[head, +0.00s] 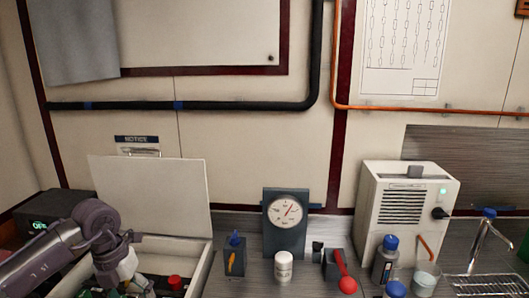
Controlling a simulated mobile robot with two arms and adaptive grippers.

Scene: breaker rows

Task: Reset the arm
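My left arm (95,225) comes in from the left and bends down over an open white box (200,272) with its lid raised. The arm's lower end, pale grey and purple, is at the box's left part. The fingers of my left gripper cannot be made out there, against the dark contents and the bottom edge of the picture. My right arm and gripper are not in view.
A tap (478,238) is at right. A dark display unit (52,205) is behind my arm.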

